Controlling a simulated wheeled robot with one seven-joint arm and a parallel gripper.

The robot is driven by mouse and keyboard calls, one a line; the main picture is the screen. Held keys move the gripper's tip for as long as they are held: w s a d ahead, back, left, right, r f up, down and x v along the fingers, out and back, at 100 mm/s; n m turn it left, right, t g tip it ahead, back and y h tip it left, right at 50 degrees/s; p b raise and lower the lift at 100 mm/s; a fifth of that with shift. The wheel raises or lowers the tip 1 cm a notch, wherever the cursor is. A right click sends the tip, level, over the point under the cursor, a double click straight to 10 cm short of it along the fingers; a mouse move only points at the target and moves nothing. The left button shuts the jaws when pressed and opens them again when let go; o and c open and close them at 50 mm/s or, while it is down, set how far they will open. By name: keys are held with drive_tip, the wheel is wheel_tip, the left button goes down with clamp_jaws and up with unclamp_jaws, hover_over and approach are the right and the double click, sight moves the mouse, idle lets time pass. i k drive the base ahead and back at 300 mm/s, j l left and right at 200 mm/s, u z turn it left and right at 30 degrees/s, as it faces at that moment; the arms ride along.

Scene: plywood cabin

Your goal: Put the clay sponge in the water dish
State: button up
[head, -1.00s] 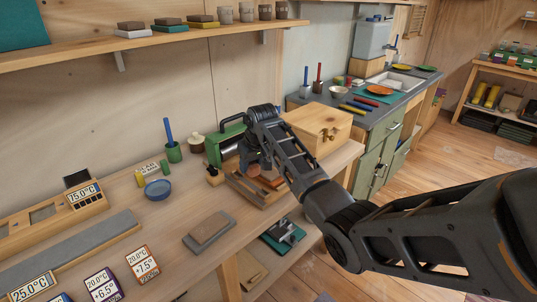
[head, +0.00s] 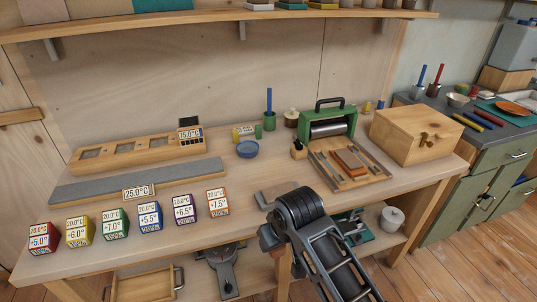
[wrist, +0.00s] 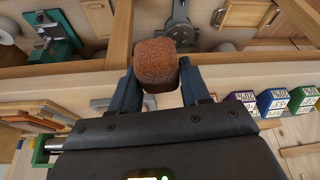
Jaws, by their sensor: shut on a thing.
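The clay sponge (wrist: 155,64), a rough reddish-brown block, is between the two fingers of my gripper (wrist: 158,84) in the wrist view. The gripper is shut on it. In the head view my gripper (head: 268,238) is at the front edge of the workbench, largely hidden by my own arm; the sponge cannot be made out there. The water dish, a small round blue bowl (head: 248,149), stands upright on the bench farther back, apart from the gripper.
Several numbered cubes (head: 150,216) line the bench front, left of my arm. A green cup (head: 269,121) and green roller press (head: 330,126) stand near the bowl. A wooden tray (head: 324,172) holds a brown block. A wooden box (head: 415,139) is farther right.

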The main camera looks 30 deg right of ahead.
sight(247, 148)
drive_tip(key=i+j+z, duration=0.25)
drive_tip(key=z, duration=0.2)
drive_tip(key=i+j+z, duration=0.45)
drive_tip(key=i+j+u, duration=0.2)
drive_tip(key=k+j, duration=0.05)
drive_tip(key=k, duration=0.05)
